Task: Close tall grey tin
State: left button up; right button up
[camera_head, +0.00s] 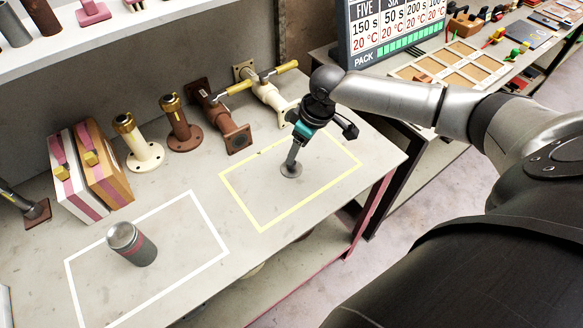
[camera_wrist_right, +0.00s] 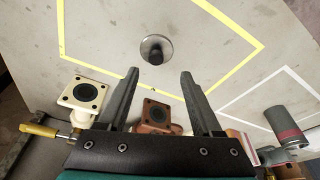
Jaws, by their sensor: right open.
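The tall grey tin (camera_head: 138,250) stands upright inside the white outline at the front left; a red band runs round it. Its top looks light grey in the head view, and I cannot tell whether it is open. The tin also shows at the right edge of the right wrist view (camera_wrist_right: 284,122). A round grey disc with a dark knob, like a lid (camera_wrist_right: 157,49), lies inside the yellow outline. My right gripper (camera_head: 291,161) is open and empty above this disc (camera_head: 291,171), its fingers (camera_wrist_right: 160,74) pointing down towards it. My left gripper is not in view.
Flanged pipes in cream (camera_head: 143,153) and brown (camera_head: 181,130) stand behind the outlines, with yellow-handled pieces to their right. Two striped boxes (camera_head: 104,172) stand at the left. A shelf (camera_head: 110,45) overhangs the back. The bench between both outlines is clear.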

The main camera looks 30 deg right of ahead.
aim_at(292, 166)
jog(key=shift+x, duration=1)
jog(key=shift+d+b+x, duration=0.15)
jog(key=shift+b+x, duration=0.2)
jog(key=shift+x, duration=0.95)
jog(key=shift+d+b+x, duration=0.15)
jog(key=shift+b+x, duration=0.15)
jog(key=shift+x, duration=1)
jog(key=shift+w, duration=0.2)
grip_shut()
